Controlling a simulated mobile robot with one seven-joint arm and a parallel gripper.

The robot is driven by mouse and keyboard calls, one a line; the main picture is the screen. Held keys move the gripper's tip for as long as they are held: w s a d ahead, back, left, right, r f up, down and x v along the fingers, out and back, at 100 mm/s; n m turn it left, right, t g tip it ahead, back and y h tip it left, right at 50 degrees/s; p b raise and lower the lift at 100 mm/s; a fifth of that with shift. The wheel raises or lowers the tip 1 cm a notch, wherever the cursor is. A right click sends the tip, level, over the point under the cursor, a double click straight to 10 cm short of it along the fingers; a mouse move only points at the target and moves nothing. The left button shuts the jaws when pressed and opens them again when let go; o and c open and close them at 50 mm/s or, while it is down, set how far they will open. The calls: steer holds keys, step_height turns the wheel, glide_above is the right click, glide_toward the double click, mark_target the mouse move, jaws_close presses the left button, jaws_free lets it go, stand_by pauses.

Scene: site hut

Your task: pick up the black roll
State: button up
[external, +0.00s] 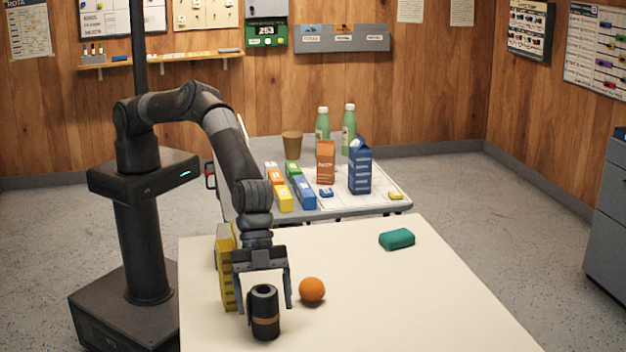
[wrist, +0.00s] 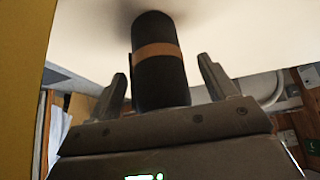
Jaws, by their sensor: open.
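The black roll (external: 264,314) stands upright on the cream table, with a tan band around its middle. It also shows in the wrist view (wrist: 158,75), between the two fingers and beyond the palm. My gripper (external: 264,308) is open and points down over the roll, one finger to each side. In the wrist view my gripper (wrist: 165,85) has a visible gap between each finger and the roll. The roll's top is seen just below the palm in the external view.
An orange (external: 312,289) sits close to the right of my gripper. A yellow object (external: 226,268) stands close on the left. A second table behind holds cartons and bottles. The table's right side is clear.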

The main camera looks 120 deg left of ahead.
steer(key=shift+x, duration=1.1)
steer(key=shift+d+r, duration=0.1)
steer(key=c, duration=1.1)
